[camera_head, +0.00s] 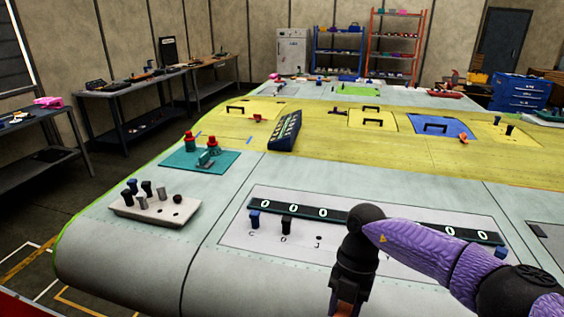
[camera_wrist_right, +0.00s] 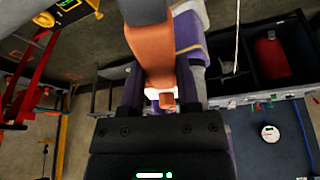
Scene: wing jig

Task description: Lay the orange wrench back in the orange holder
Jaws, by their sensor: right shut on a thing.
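My right gripper (camera_wrist_right: 162,100) is shut on the orange wrench (camera_wrist_right: 155,58), which shows in the right wrist view as an orange-brown bar running up from between the fingers. In the head view my right gripper (camera_head: 345,292) hangs low at the bottom edge, with a bit of orange-brown below its dark wrist. The wrench's far end is hidden or out of frame. I cannot make out the orange holder in either view. My left gripper is not in view.
The large wing panel (camera_head: 225,235) fills the foreground. On it are a grey peg block (camera_head: 155,207), a teal tray (camera_head: 215,166) with red-topped parts, and a dark numbered strip (camera_head: 345,216). A red cylinder (camera_wrist_right: 271,58) sits in a dark compartment in the wrist view.

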